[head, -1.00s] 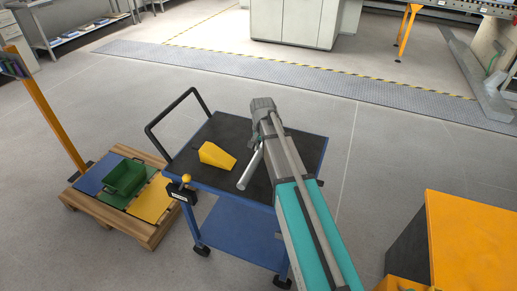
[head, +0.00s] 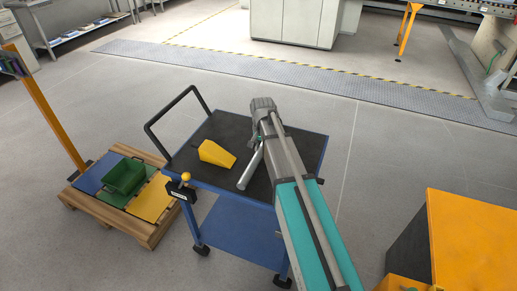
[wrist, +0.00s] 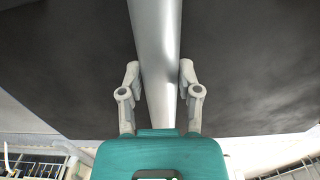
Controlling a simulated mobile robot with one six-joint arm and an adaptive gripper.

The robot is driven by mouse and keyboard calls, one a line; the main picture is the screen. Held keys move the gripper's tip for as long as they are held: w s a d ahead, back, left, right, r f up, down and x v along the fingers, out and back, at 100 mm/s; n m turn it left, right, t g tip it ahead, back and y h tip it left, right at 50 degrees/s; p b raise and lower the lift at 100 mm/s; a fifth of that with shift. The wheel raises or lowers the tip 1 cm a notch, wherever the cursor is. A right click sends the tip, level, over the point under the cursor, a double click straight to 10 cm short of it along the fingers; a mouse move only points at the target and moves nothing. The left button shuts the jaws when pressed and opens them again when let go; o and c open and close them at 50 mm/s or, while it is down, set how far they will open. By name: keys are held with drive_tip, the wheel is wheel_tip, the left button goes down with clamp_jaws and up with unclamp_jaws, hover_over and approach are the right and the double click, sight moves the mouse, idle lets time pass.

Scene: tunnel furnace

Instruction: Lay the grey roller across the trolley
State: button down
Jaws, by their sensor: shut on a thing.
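The grey roller (head: 248,170) is a smooth metal cylinder over the black top of the blue trolley (head: 225,133). In the wrist view the roller (wrist: 156,45) runs from the top edge down between the two fingers. My gripper (wrist: 160,80) is shut on it, one finger on each side. In the head view my arm hides the gripper and part of the roller. The dark trolley top (wrist: 240,75) lies behind the roller in the wrist view. I cannot tell whether the roller touches it.
A yellow wedge (head: 216,154) sits on the trolley top, left of the roller. A black push handle (head: 165,115) rises at the trolley's left end. A pallet (head: 149,234) with a green bin (head: 124,177) stands to the left. An orange box (head: 478,240) is at the lower right.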

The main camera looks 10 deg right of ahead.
drive_tip(key=shift+f+b, duration=0.3)
drive_tip(key=shift+f, duration=0.05)
idle(0.4)
drive_tip(key=shift+c, duration=1)
unclamp_jaws()
drive_tip(key=shift+r, duration=0.1)
